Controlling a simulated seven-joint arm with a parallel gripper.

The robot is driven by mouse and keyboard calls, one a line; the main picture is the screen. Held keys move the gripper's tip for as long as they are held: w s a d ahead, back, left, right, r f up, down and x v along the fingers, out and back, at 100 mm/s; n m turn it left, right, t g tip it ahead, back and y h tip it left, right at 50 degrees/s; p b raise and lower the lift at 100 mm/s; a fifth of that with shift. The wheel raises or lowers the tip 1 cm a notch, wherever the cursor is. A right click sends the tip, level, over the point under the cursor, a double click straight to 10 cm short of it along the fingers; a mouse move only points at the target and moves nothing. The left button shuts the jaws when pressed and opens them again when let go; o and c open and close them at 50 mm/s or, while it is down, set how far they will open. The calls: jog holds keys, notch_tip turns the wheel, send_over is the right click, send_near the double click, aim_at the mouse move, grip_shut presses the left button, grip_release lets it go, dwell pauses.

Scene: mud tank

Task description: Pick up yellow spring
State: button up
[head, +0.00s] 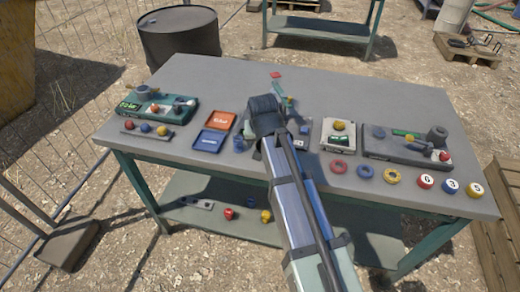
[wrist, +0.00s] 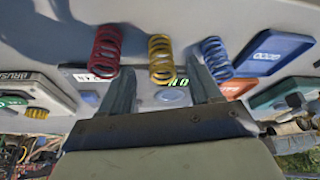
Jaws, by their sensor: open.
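The yellow spring (wrist: 161,58) stands in the middle of a row of three springs in the wrist view, between a red spring (wrist: 107,48) and a blue spring (wrist: 215,58). My gripper (wrist: 161,72) is open and empty. Its two fingers point toward the row, and the yellow spring appears in line with the gap between them. I cannot tell how far the tips are from it. In the head view my arm hides the yellow and red springs; a small blue thing (head: 239,144), likely the blue spring, shows left of my arm.
An orange tray (head: 221,119) and a blue tray (head: 215,143) lie left of my arm. A green device (head: 178,102) stands at the left. The back of the grey table is mostly clear.

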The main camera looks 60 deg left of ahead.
jog(key=shift+x, duration=1.95)
jog(key=shift+s, duration=0.1)
jog(key=shift+c, duration=0.3)
jog(key=c, duration=1)
